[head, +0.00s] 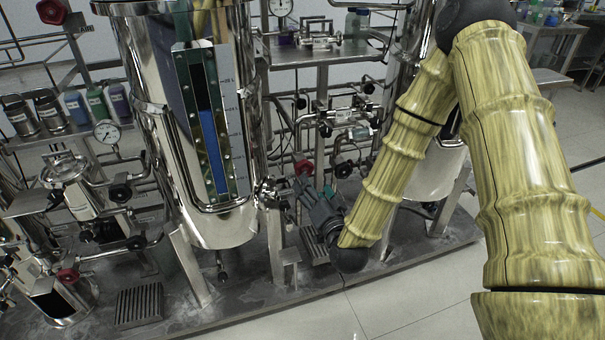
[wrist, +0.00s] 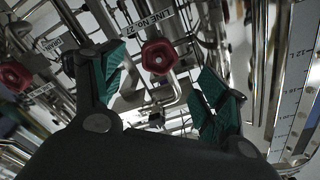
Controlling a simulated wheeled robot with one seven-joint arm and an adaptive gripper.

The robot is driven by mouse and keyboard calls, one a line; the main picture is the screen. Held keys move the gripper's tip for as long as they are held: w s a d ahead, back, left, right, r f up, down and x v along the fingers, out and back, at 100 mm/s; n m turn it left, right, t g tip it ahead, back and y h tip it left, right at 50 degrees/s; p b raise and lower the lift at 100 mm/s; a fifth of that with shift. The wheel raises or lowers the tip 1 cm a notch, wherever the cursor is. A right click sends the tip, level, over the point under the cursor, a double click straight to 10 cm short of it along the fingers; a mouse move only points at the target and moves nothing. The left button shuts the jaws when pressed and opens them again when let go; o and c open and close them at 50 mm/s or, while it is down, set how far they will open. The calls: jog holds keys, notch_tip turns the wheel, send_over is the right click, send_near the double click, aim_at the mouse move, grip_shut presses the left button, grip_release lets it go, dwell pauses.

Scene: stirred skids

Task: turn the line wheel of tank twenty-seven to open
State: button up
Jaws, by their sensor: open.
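A dark red hand wheel (wrist: 159,56) shows in the wrist view, between and beyond my fingertips. A tag above it (wrist: 142,22) reads LINE, with a number that looks like 22 or 27 and is hard to tell. A red wheel (head: 303,168) also shows in the head view, just beyond my gripper (head: 305,187). My gripper is open and empty, with its green-padded fingers (wrist: 160,76) on either side of the wheel in the picture. I see no contact with the wheel. A steel tank (head: 150,90) with a blue-filled level gauge stands left of my gripper.
Another red wheel (wrist: 15,77) with a DRAIN tag sits at the left in the wrist view. Thin pipes crowd around the wheels. The tank's scale (wrist: 298,75) is close on the right there. Open floor (head: 420,300) lies in front of the skid.

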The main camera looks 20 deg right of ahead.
aim_at(303, 170)
jog(key=w+b, duration=0.1)
jog(key=w, duration=0.8)
jog(key=shift+w+a, duration=0.15)
jog(key=shift+w, duration=0.05)
jog(key=c, duration=1.1)
